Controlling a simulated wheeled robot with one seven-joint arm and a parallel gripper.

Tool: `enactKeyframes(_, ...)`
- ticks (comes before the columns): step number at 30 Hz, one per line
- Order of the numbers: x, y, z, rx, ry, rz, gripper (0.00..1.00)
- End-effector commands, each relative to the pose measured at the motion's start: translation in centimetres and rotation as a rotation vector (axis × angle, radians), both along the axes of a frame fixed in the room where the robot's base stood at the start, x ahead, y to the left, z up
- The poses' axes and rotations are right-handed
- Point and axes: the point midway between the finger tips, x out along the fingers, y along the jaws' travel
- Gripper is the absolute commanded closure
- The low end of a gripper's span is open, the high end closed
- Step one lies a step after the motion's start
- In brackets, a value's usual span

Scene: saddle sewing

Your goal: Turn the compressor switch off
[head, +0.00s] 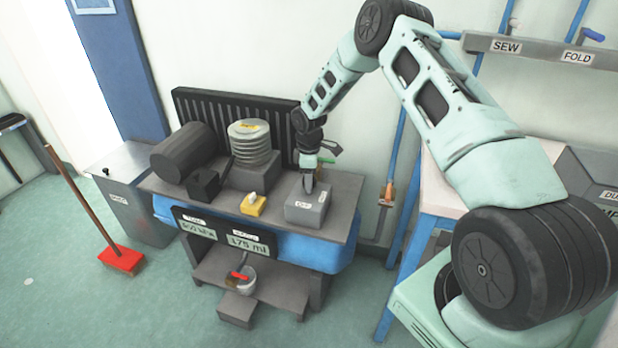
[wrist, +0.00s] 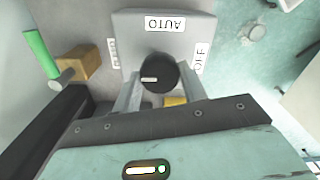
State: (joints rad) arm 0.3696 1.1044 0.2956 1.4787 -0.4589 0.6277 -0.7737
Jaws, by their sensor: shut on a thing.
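The compressor switch is a round black knob (wrist: 158,73) on a grey box (head: 306,208) at the right end of the compressor's top plate. In the wrist view, the box face carries an upside-down AUTO label (wrist: 164,24), an OFF label (wrist: 199,58) on the right and a hard-to-read label (wrist: 113,53) on the left. The white mark on the knob lies on its left half, toward the left label. My gripper (head: 309,187) points down over the box, and its two fingers are shut on the knob, one on each side. In the head view the fingers largely hide the knob.
A yellow block (head: 252,204) stands left of the switch box. The ribbed cylinder (head: 250,143) and dark motor (head: 184,152) stand farther left. A black finned panel (head: 235,118) rises behind. A brass fitting (wrist: 79,64) with a green handle shows left in the wrist view.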

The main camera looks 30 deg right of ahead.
Motion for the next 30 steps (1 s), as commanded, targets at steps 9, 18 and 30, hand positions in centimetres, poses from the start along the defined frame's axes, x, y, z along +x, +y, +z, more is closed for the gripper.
enactKeyframes(9, 0.02, -0.05, 0.06, -0.001, -0.001, 0.022, 0.81)
enactKeyframes(18, 0.03, -0.06, 0.06, -0.001, -0.001, 0.021, 0.36)
enactKeyframes(30, 0.06, -0.05, 0.74, -0.001, -0.002, 0.019, 0.36)
